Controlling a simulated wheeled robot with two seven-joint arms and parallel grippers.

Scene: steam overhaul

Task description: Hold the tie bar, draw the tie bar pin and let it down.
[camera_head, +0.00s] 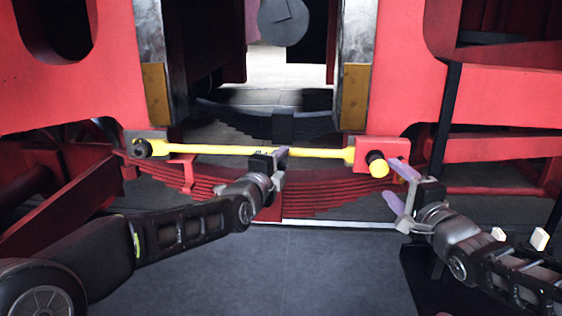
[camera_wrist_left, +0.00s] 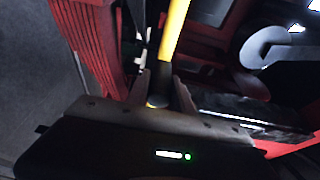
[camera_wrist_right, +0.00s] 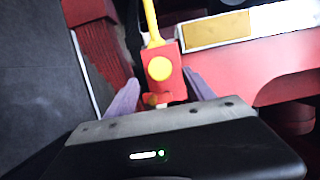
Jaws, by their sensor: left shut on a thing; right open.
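The yellow tie bar (camera_head: 220,150) spans level between a dark pivot (camera_head: 142,148) on the left and a red bracket (camera_head: 365,148) on the right. My left gripper (camera_head: 280,158) is shut on the bar right of its middle. The bar also runs up from that gripper in the left wrist view (camera_wrist_left: 173,30). The tie bar pin, with a round yellow head (camera_head: 377,164), sits in the red bracket. My right gripper (camera_head: 395,180) is open, its purple fingers just right of and below the pin head. In the right wrist view the yellow pin head (camera_wrist_right: 159,68) shows beyond and between the open fingers.
Red frame plates (camera_head: 70,70) stand on both sides, with a dark gap between them. A red leaf spring (camera_head: 320,190) lies behind and below the bar. A dark upright post (camera_head: 445,120) stands close to my right gripper. The grey floor (camera_head: 300,260) in front is clear.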

